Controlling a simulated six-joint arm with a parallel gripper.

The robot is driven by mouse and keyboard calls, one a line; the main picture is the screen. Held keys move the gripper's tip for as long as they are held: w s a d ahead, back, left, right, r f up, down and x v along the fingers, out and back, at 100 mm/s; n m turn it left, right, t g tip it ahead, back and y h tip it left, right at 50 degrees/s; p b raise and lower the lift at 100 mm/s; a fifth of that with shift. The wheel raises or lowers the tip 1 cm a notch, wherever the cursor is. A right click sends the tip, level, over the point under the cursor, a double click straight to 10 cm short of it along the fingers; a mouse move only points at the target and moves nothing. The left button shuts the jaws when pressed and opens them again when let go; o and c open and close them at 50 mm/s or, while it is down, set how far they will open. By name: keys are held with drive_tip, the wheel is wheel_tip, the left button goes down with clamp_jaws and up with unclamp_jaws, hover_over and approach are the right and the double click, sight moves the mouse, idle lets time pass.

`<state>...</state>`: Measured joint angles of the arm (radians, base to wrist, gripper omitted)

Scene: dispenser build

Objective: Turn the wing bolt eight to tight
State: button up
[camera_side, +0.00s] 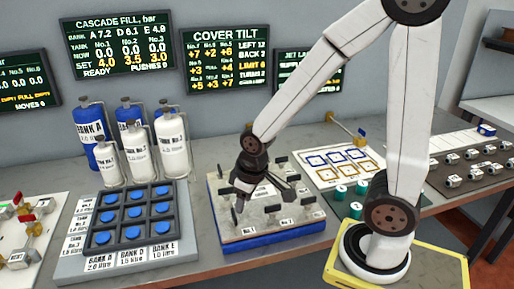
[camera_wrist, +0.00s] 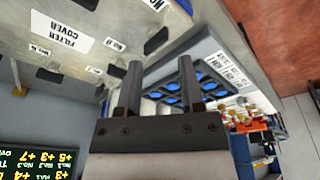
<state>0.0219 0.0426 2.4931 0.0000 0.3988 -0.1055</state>
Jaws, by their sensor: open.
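The filter cover (camera_side: 262,222) is a pale plate on a blue base in the middle of the bench, with several dark wing bolts along its edges. It also shows upside down in the wrist view (camera_wrist: 95,20). Its number labels are small, and I cannot tell surely which bolt is eight. A dark wing bolt (camera_wrist: 157,41) stands near my fingertips in the wrist view. My gripper (camera_side: 264,197) is low over the cover in the side view. Its two fingers (camera_wrist: 158,58) are apart with nothing visibly held between them. Contact with a bolt cannot be told.
A cover tilt display (camera_side: 225,60) hangs on the wall behind. A tray of blue pads (camera_side: 88,240) and several bottles (camera_side: 172,148) stand left of the cover. A white sheet with outlined squares (camera_side: 312,172) and teal cylinders (camera_side: 340,192) lie right. Bench is narrow in front.

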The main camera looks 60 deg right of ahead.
sight(226, 188)
drive_tip(key=shift+w+d+r+n+g, duration=0.2)
drive_tip(key=shift+w+d+n+g, duration=0.2)
drive_tip(key=shift+w+d+n, duration=1.25)
drive_tip(key=shift+w+d+r+n+g, duration=0.15)
drive_tip(key=shift+w+d+n+g, duration=0.25)
drive_tip(key=shift+w+d+n, duration=1.2)
drive_tip(key=shift+w+d+r+n+g, duration=0.3)
drive_tip(key=shift+w+d+n, duration=0.5)
drive_tip(key=shift+w, duration=1.6)
drive_tip(key=shift+f, duration=0.15)
drive_tip(key=shift+f, duration=3.85)
clamp_jaws()
